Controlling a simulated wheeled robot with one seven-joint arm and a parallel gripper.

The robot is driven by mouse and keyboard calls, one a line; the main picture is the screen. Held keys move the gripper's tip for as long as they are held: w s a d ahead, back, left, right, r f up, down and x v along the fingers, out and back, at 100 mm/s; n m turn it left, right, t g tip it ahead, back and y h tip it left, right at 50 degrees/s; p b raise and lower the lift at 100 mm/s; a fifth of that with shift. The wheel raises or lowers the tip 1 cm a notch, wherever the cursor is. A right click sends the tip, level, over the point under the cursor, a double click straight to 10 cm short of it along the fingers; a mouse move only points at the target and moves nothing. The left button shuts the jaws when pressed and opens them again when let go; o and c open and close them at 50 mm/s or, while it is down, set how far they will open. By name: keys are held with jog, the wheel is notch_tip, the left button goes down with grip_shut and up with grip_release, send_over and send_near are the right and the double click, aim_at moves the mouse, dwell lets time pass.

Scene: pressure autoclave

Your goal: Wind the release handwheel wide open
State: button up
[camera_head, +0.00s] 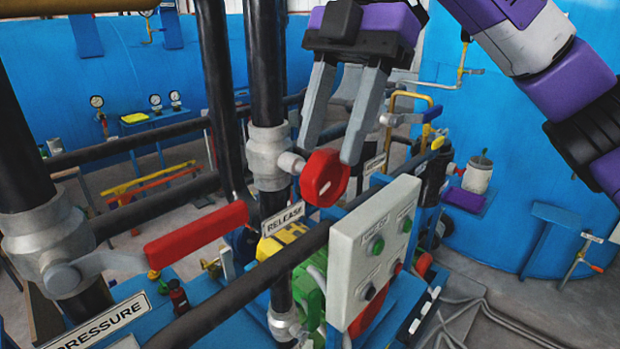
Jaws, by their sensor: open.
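A red lever handle (196,233) on a valve stands at the left, above a PRESSURE label (98,324). A grey control box (374,252) with several buttons is close below right of the handwheel. Black pipes cross nearby. Large blue tanks (515,140) stand behind.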

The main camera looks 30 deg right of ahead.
aim_at(318, 183)
jog(key=shift+p+x, duration=0.3)
jog(key=shift+x, duration=2.7)
jog(key=shift+c, duration=0.4)
grip_shut()
